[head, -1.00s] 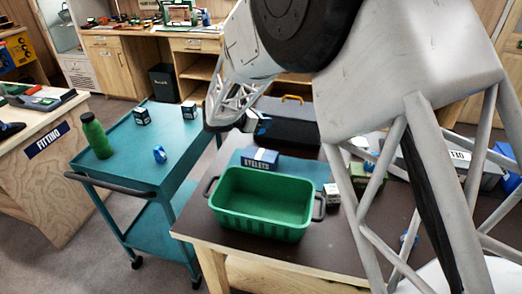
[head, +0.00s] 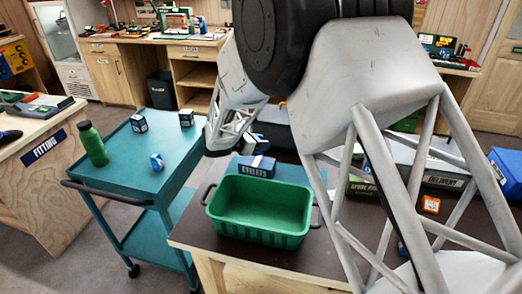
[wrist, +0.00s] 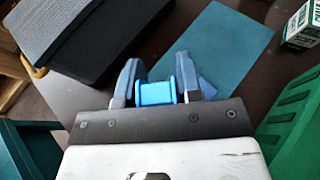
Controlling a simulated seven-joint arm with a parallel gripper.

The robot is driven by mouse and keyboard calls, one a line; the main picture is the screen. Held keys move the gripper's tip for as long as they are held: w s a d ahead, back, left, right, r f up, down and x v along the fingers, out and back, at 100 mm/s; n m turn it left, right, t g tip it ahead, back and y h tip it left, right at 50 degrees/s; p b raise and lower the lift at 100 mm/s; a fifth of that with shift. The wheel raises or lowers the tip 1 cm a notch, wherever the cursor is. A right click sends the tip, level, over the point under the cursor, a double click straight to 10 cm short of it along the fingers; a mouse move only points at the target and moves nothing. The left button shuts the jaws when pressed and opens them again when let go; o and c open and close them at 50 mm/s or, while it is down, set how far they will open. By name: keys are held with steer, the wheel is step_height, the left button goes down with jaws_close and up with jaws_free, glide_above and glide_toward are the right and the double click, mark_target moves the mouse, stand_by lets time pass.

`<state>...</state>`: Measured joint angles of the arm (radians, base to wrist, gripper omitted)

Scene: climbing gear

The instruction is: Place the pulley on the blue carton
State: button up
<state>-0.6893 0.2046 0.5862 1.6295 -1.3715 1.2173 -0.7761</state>
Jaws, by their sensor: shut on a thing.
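The blue carton (head: 257,171), lettered EYELETS, lies on the dark table just behind the green bin. My gripper (head: 256,145) is above and behind the carton in the head view, partly hidden by my arm. In the wrist view my gripper (wrist: 158,82) is shut on a bright blue spool-shaped thing, the pulley (wrist: 155,94), held between its two fingers. A blue corner (wrist: 208,89) shows past the right finger, probably the carton, mostly hidden. I see a gap between gripper and carton in neither view clearly.
A green bin (head: 262,233) stands in front of the carton. A teal mat (wrist: 225,45) and a dark case (wrist: 85,35) lie near the gripper. A teal cart (head: 135,180) at left bears a green bottle (head: 93,144), small boxes and a blue item (head: 157,162).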

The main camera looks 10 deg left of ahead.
steer(key=shift+f, duration=1.55)
steer(key=shift+f, duration=0.15)
steer(key=o, duration=0.9)
steer(key=shift+o, duration=0.2)
steer(key=shift+r, duration=0.2)
steer(key=v, duration=1.2)
steer(key=shift+d, duration=0.15)
